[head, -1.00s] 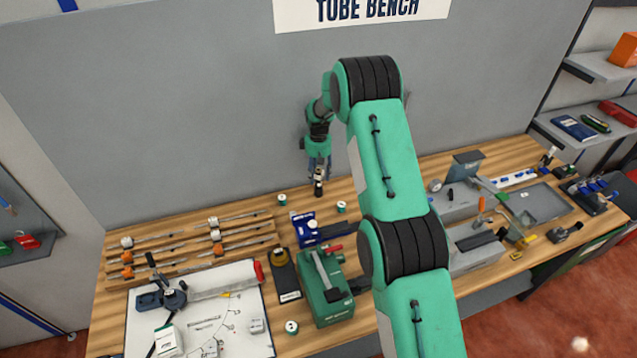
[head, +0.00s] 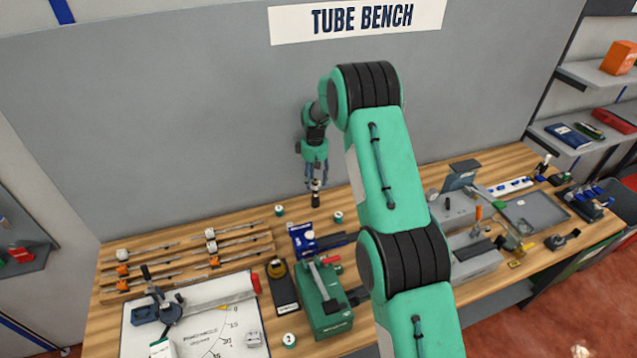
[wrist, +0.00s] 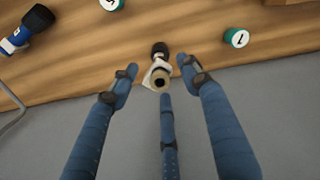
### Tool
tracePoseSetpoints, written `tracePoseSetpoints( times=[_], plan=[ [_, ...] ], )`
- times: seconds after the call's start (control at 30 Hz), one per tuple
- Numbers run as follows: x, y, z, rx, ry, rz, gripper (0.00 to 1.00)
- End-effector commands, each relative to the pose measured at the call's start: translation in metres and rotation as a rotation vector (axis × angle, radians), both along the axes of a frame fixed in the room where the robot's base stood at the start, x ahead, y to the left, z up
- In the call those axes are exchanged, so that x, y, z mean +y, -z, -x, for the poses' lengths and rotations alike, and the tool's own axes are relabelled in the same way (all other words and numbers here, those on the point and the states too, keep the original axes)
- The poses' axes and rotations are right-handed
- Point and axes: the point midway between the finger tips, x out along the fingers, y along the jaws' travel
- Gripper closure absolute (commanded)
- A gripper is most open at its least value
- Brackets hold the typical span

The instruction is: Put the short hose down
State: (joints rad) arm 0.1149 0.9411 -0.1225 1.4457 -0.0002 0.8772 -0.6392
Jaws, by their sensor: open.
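My three-fingered gripper (head: 316,180) is at the back of the bench, near the grey wall. It is open, and in the wrist view its fingertips (wrist: 160,78) are spread apart. A short dark piece with a pale collar and a tan round end, which looks like the short hose (wrist: 160,59), stands between and just beyond the fingertips. In the head view the short hose (head: 316,199) stands roughly upright on the wooden bench top, directly below the fingers. I see no finger clearly touching it. Its lower end is partly hidden in the wrist view.
Numbered green-and-white spools stand nearby, one to the left (head: 279,210) and one to the right (head: 339,217). A blue clamp-like device (head: 301,240) and a green machine (head: 325,312) stand in front. The grey wall (head: 220,130) rises close behind.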

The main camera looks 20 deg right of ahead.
Motion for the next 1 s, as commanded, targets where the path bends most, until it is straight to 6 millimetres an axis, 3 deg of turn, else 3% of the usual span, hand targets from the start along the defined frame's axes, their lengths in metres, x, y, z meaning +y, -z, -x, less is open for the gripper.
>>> tracePoseSetpoints(
  times=[0.17, 0.37, 0.67, 1.0],
  plan=[
    [0.001, -0.007, 0.001, -0.005, 0.003, 0.001, 0.53],
    [0.005, -0.035, 0.008, -0.02, 0.018, 0.002, 0.53],
    [0.017, -0.122, 0.039, -0.068, 0.068, 0.005, 0.53],
    [0.034, -0.218, 0.095, -0.128, 0.131, 0.002, 0.53]
  ],
)
